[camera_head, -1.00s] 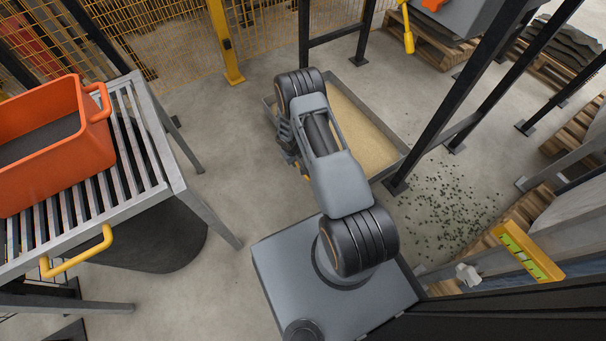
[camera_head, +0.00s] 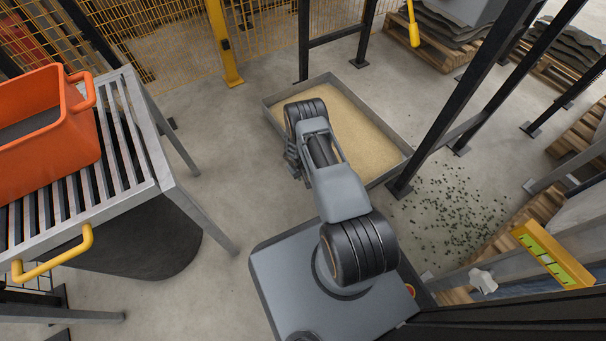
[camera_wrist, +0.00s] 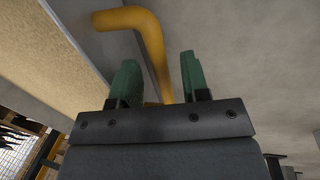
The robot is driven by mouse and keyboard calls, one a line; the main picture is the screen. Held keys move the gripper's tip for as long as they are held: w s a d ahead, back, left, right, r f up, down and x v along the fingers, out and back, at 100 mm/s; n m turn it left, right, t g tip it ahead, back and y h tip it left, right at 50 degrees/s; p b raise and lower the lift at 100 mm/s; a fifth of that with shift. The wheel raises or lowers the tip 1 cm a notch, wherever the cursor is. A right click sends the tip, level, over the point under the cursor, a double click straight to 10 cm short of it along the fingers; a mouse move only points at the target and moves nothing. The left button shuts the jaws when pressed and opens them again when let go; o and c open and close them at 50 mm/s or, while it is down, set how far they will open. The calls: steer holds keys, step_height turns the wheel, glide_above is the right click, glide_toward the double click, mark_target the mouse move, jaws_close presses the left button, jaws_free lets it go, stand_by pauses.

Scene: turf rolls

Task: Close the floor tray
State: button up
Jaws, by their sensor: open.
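The floor tray (camera_head: 391,172) is a shallow grey tray of pale sand, on the floor beyond my arm. In the wrist view its grey side (camera_wrist: 108,45) fills the upper left. A bent yellow handle (camera_wrist: 151,38) comes off that side and runs down between the two green fingers of my gripper (camera_wrist: 158,64). The fingers are apart, one on each side of the handle; I cannot tell whether either touches it. In the head view my arm hides the gripper and the handle.
A slatted metal table (camera_head: 127,140) with an orange bin (camera_head: 45,120) stands at the left. Dark posts (camera_head: 445,120) rise right of the tray. Green scraps (camera_head: 450,215) litter the floor at the right. A yellow post (camera_head: 222,45) and mesh fence stand behind. Floor between table and tray is clear.

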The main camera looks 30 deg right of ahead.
steer(key=shift+c, duration=0.3)
jaws_close()
stand_by(0.3)
